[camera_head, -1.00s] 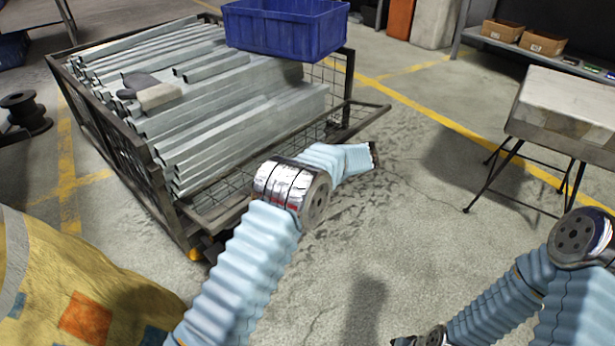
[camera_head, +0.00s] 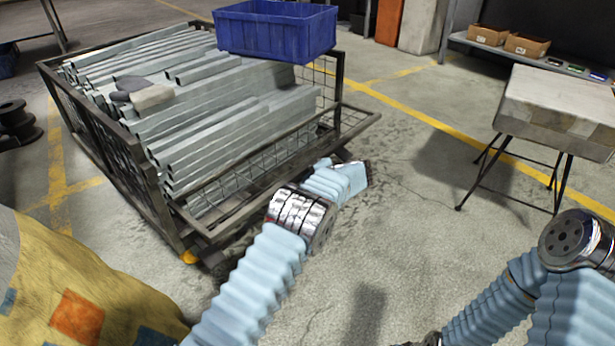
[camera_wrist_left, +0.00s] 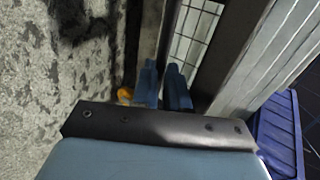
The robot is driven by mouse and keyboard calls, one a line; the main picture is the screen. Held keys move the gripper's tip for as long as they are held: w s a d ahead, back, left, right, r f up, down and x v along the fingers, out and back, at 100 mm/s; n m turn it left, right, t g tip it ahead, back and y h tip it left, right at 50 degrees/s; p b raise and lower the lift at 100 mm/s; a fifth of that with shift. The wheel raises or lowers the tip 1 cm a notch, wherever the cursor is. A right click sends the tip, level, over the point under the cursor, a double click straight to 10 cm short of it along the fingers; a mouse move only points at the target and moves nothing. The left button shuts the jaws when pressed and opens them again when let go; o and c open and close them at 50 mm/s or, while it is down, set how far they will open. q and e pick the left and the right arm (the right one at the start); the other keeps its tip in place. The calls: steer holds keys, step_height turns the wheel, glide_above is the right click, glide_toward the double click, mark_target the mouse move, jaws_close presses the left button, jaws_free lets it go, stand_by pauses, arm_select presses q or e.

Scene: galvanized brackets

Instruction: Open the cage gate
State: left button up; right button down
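The cage (camera_head: 118,150) is a dark metal frame with wire mesh, loaded with galvanized channel pieces (camera_head: 215,110). Its gate (camera_head: 365,122), on the side facing me, leans outward, and its rail stands away from the corner post. My left gripper (camera_head: 343,157) is at this rail, toward its right part; my sleeved wrist hides most of it in the head view. In the left wrist view the two blue fingers (camera_wrist_left: 162,86) are close together with the dark gate rail (camera_wrist_left: 150,35) between them, seemingly shut on it. My right gripper is out of view below the frame.
A blue tub (camera_head: 275,32) sits on the cage's far right corner. A small table (camera_head: 555,105) stands to the right, and a shelf with cardboard boxes (camera_head: 525,44) is behind. A patterned yellow cover (camera_head: 60,270) is at lower left.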

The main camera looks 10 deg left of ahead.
arm_select(q)
steer(key=o, duration=0.5)
steer(key=f, duration=0.3)
steer(key=shift+s+g+h, duration=0.25)
steer(key=shift+g+h, duration=0.05)
steer(key=p+v, duration=0.1)
steer(key=v, duration=0.4)
steer(key=p+v, duration=0.1)
steer(key=v, duration=0.4)
steer(key=p+v, duration=0.1)
steer(key=v, duration=0.4)
steer(key=shift+w+d+r, duration=0.15)
steer(key=shift+r, duration=0.3)
